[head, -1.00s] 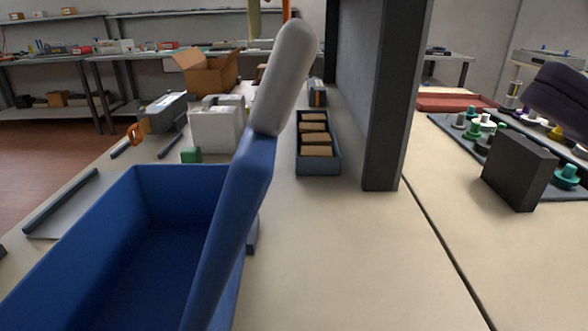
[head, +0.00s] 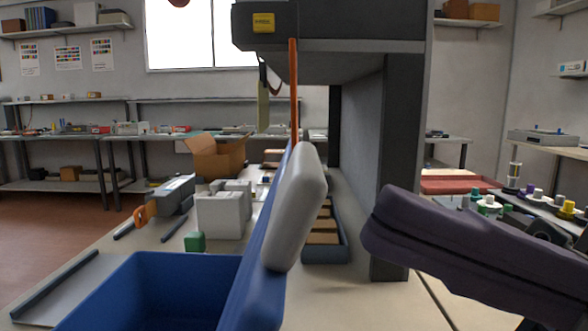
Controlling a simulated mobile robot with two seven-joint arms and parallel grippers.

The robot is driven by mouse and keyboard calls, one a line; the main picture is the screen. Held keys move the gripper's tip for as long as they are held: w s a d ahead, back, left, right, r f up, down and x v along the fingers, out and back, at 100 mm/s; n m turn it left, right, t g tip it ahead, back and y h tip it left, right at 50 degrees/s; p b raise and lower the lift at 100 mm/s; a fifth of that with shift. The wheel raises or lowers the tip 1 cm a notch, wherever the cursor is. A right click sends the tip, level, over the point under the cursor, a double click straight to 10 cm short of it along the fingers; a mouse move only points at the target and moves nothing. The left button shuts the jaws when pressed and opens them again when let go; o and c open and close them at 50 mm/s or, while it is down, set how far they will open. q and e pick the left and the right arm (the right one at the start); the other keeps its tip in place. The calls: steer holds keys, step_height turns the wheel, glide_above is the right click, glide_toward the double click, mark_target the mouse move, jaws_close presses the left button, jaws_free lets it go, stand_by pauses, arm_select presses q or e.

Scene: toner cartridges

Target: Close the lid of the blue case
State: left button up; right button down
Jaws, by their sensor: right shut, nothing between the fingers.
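The blue case (head: 195,262) stands open at the lower left, with its near part cut off by the frame. Its blue lid (head: 257,270) stands raised along the case's right side, seen almost edge-on. A pale grey rounded block (head: 298,207) is on the lid's right face, near its top. My right gripper (head: 374,228), dark purple, comes in from the right with its fingers shut and empty. Its tip is to the right of the lid, with a visible gap between them. My left gripper is out of view.
A dark grey post (head: 395,150) stands behind my right gripper. A tray (head: 345,250) with brown blocks is behind the lid. A green block (head: 194,242) and a white box (head: 220,215) stand beyond the case. Spools (head: 537,198) are at the right.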

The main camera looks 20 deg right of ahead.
mark_target(257, 245)
steer(key=shift+x, duration=1.15)
